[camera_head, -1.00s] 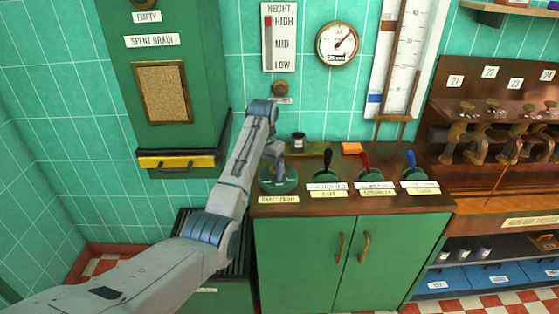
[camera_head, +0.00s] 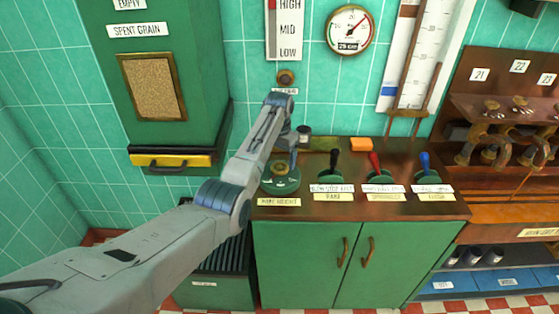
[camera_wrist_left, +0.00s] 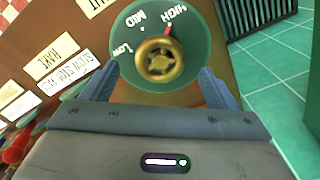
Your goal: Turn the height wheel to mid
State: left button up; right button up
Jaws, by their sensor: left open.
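The height wheel (camera_head: 280,179) is a brass handwheel on a round green dial at the left end of the counter. In the left wrist view the brass wheel (camera_wrist_left: 159,61) shows from above, with LOW, MID and HIGH around it and a red pointer (camera_wrist_left: 167,29) at HIGH. My left gripper (camera_wrist_left: 157,80) is open, its two fingers apart on either side of the wheel's near edge, with nothing between them that I can see held. In the head view the wrist partly hides the wheel. The wall height gauge (camera_head: 287,30) has a red marker beside HIGH. My right gripper is not in view.
Black (camera_head: 335,160), red (camera_head: 374,161) and blue (camera_head: 425,160) levers stand right of the wheel. A dark cup (camera_head: 304,134) and an orange block (camera_head: 361,144) sit behind. A green bin unit with a yellow drawer (camera_head: 171,160) is at left.

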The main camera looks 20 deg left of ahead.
aim_at(279, 167)
pick_arm(q)
notch_tip(279, 167, down, 3)
jog(key=shift+w+f, duration=0.1)
jog(key=shift+f, duration=0.05)
jog(key=shift+c, duration=0.2)
jog(key=c, duration=0.9)
jog(key=shift+c, duration=0.2)
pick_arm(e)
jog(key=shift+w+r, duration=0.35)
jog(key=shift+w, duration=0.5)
